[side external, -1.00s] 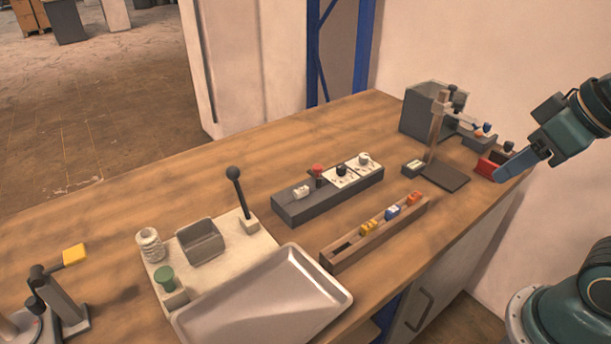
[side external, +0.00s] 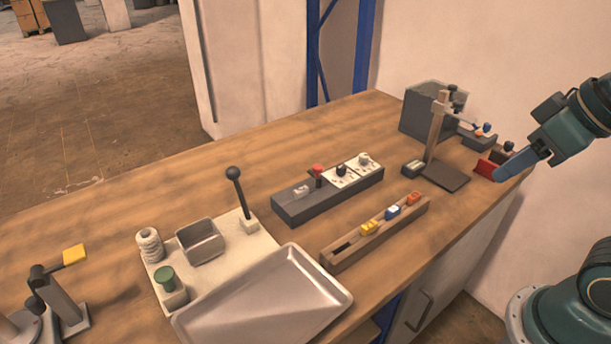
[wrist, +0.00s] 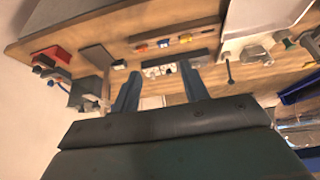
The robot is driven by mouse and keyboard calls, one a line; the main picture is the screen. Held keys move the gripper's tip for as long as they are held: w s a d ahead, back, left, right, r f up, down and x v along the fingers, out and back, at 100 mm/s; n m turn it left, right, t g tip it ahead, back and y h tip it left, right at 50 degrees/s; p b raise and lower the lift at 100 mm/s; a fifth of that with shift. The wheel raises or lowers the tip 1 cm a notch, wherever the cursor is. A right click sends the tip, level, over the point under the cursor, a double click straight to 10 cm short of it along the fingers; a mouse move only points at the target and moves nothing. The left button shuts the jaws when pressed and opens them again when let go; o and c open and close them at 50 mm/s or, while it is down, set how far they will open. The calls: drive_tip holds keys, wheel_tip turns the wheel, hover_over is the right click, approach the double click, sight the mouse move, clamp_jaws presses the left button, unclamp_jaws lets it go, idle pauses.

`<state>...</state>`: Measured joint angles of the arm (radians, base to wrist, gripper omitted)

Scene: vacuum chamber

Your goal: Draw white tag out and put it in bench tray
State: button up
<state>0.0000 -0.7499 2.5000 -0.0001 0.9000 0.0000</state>
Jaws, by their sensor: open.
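A wooden slotted rack (side external: 376,236) holds a yellow tag (side external: 369,228), a blue tag (side external: 393,211) and an orange tag (side external: 413,198). Its near left slot looks empty and dark. Small white patches show by the coloured tags, but I cannot pick out a separate white tag. The shallow metal bench tray (side external: 262,306) lies empty left of the rack; part of it shows in the wrist view (wrist: 262,17). My gripper (side external: 500,175) is at the right, above the bench's far right end, away from the rack. Its fingers (wrist: 159,70) are apart with nothing between them.
A dark block with knobs (side external: 327,196) stands behind the rack. A post stand (side external: 434,140), a grey box (side external: 418,112) and a red block (side external: 486,168) are near my gripper. A lever (side external: 238,195) rises behind the tray. Bench between rack and stand is clear.

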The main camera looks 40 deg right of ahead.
drive_tip(key=shift+c, duration=0.5)
drive_tip(key=w+a+r+n+g+y, duration=0.1)
drive_tip(key=w+a+r+n, duration=0.25)
drive_tip(key=w, duration=0.55)
drive_tip(key=n+g+y, duration=0.2)
drive_tip(key=n+g, duration=0.3)
drive_tip(key=n, duration=1)
hover_over(301, 189)
drive_tip(key=d, duration=0.4)
wheel_tip(301, 189, down, 12)
drive_tip(key=shift+d+f+m, duration=0.1)
drive_tip(key=shift+f+m, duration=0.05)
drive_tip(key=shift+m, duration=0.1)
drive_tip(key=shift+w+x, duration=0.1)
drive_tip(key=shift+x, duration=3.3)
drive_tip(key=shift+w+x, duration=0.15)
drive_tip(key=shift+x, duration=3.25)
